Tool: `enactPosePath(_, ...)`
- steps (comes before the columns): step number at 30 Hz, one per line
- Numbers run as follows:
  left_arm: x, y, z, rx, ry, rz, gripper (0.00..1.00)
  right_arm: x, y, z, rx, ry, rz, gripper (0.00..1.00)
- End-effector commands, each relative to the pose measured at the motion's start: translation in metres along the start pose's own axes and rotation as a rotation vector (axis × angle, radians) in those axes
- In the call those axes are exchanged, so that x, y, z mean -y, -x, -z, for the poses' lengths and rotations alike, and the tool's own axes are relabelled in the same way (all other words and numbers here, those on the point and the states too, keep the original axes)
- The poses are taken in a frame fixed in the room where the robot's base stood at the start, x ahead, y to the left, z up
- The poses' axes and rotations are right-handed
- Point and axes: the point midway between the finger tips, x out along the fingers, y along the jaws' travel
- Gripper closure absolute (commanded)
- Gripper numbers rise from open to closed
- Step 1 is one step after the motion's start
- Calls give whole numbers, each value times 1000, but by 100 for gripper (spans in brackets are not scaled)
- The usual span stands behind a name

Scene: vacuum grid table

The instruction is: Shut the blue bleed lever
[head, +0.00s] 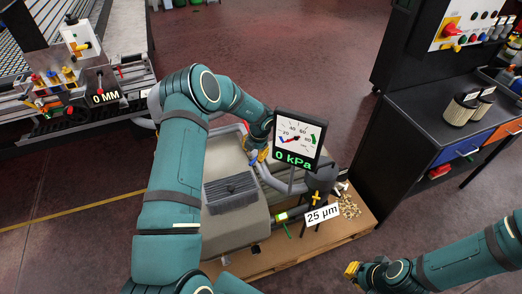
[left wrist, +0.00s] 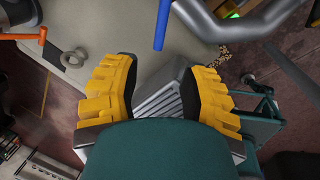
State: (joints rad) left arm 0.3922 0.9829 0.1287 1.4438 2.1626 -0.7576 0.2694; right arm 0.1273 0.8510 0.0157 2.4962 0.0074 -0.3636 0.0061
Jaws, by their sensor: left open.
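The blue bleed lever (left wrist: 162,25) shows in the left wrist view as a slim blue bar at the top middle. Its near end lies a little beyond my fingertips, lined up with the gap between them. My left gripper (left wrist: 160,72) has its two yellow fingers wide apart with nothing between them. In the head view my left gripper (head: 257,157) is over the pump beside the gauge, partly hidden by my arm; I cannot clearly make out the lever there. My right gripper (head: 353,270) is low at the right, away from the pump; its jaw opening is too small to judge.
The gauge (head: 299,138) reads 0 kPa and stands close to my left gripper. The grey pump (head: 232,215) sits on a wooden pallet (head: 345,234). A grey pipe (left wrist: 255,35) and an orange handle (left wrist: 28,37) flank the lever. Open floor (head: 290,45) lies behind.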

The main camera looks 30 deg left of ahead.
Motion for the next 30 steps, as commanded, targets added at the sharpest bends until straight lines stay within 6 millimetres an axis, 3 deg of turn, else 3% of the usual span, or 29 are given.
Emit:
enactPosePath(7,0,-9,0,-1,-1,0,57,-1,-2,-1,2,0,0,100)
enactPosePath(21,1,-70,0,-1,-3,0,57,-4,-11,-5,11,3,1,100)
enactPosePath(30,0,-75,0,1,-2,-1,57,-4,-11,-6,12,3,1,100)
